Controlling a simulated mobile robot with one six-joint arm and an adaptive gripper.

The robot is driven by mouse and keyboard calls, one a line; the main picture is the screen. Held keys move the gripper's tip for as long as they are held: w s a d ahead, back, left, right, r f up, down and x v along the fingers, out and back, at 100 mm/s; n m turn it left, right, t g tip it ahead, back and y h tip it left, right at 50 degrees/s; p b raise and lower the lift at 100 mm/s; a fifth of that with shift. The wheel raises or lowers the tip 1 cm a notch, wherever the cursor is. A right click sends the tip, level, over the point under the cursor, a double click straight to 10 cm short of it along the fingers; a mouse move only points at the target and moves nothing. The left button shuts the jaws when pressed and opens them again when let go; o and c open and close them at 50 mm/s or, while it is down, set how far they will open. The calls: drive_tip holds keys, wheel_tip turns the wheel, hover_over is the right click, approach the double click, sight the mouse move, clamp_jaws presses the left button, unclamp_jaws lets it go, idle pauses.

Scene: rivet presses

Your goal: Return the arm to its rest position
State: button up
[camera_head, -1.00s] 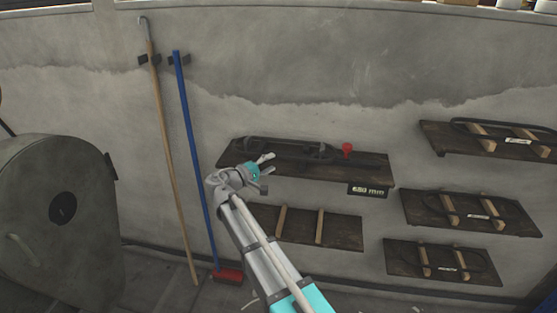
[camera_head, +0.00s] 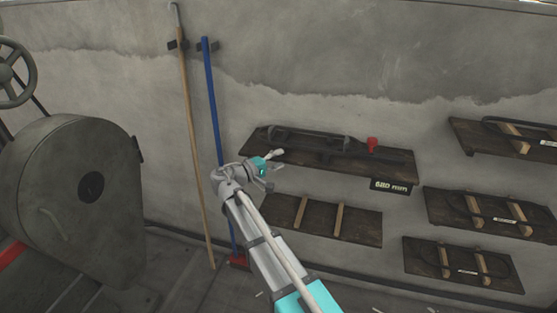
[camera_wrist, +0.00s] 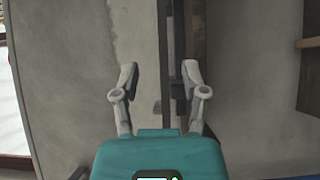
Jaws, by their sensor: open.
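My gripper (camera_head: 277,160) is at the end of my raised arm, in the middle of the head view. It looks in front of the upper wooden shelf with the 680 mm label, near that shelf's left part. In the wrist view my gripper (camera_wrist: 158,80) shows its two grey fingers spread apart with nothing between them. Behind the fingers are the grey wall and a dark vertical strip. The arm is bent at the wrist.
The labelled shelf (camera_head: 290,147) carries dark metal parts and a red knob (camera_head: 372,144). Shelves with wooden blocks hang below and right. A wooden pole (camera_head: 190,130) and a blue-handled broom (camera_head: 213,110) lean left. A large grey machine (camera_head: 60,190) stands far left.

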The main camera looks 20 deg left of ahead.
idle(0.4)
drive_tip(key=s+d+f+m+g+y+p, duration=0.1)
drive_tip(key=s+d+f+m+g+p, duration=0.3)
drive_tip(key=d, duration=0.8)
drive_tip(key=w+d+f+m+g+y+p, duration=0.15)
drive_tip(key=d+g, duration=0.35)
drive_tip(key=d, duration=0.7)
drive_tip(key=s+d+f+m+g+y+p, duration=0.2)
drive_tip(key=s+d+m+g+y+p, duration=0.2)
drive_tip(key=s+d+y, duration=0.5)
drive_tip(key=s+d+g+p, duration=0.1)
drive_tip(key=s+d, duration=0.3)
drive_tip(key=s, duration=0.2)
drive_tip(key=shift+p, duration=0.35)
